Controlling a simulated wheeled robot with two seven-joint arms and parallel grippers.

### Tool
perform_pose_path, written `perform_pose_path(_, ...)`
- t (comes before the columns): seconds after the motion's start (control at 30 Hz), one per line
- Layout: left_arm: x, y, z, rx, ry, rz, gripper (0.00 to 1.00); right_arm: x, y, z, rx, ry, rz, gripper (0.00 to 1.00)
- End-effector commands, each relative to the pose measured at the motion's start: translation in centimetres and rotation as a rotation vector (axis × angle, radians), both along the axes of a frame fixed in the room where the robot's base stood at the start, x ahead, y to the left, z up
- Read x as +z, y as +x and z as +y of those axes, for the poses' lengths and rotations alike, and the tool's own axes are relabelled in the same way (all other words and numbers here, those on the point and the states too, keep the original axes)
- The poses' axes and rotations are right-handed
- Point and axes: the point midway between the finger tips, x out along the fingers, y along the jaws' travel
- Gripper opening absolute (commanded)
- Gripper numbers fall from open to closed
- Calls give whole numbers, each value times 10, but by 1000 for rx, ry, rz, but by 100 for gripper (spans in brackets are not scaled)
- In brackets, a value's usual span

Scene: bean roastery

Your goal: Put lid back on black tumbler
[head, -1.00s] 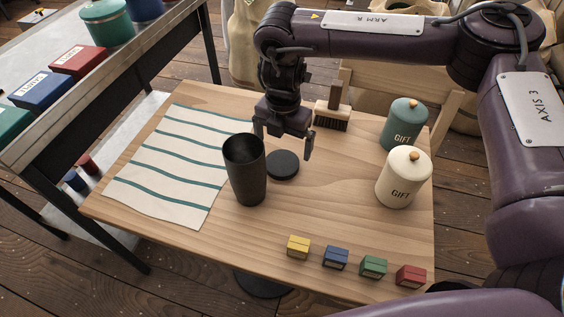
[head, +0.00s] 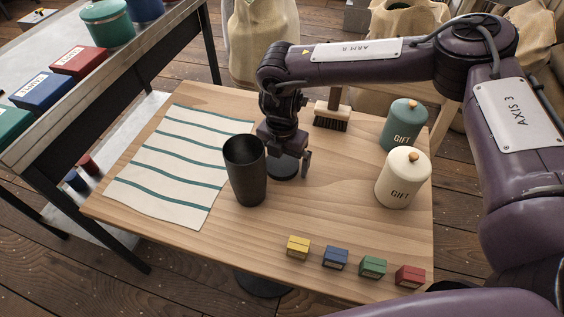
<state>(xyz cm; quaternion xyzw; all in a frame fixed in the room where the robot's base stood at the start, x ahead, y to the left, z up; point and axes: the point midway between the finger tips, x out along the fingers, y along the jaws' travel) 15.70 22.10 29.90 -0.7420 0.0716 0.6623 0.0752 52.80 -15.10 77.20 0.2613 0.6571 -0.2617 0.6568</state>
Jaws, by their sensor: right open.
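The black tumbler (head: 245,178) stands upright and open-topped on the wooden table, at the right edge of the striped cloth. The round black lid (head: 284,171) lies flat on the table just behind and to the right of the tumbler, partly hidden by my right gripper. My right gripper (head: 286,168) is open and points down at the lid, with one finger visible to the right of it. The other finger is hidden behind the tumbler. I cannot tell whether the fingers touch the lid. My left gripper is not in view.
A striped cloth (head: 170,165) lies at left on the table (head: 330,215). A brush (head: 332,114) lies behind the gripper. Green (head: 402,128) and cream (head: 402,180) gift canisters stand at right. Several small coloured boxes (head: 336,258) line the front edge. The table's middle right is clear.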

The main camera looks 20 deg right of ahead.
Motion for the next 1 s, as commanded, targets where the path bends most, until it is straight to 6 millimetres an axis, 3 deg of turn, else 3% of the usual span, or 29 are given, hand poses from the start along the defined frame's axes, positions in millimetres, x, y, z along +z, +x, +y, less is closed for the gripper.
perform_pose_path(0.17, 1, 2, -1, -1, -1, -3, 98, 0, 0, 0, 0, 0, 0, 100)
perform_pose_path(0.5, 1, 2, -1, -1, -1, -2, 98, 1, 0, 0, -1, 0, 0, 57)
perform_pose_path(0.8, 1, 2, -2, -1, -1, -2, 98, 3, 0, 0, -1, 0, -1, 57)
perform_pose_path(1.0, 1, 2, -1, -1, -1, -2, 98, 22, 1, 0, -1, 1, -3, 57)
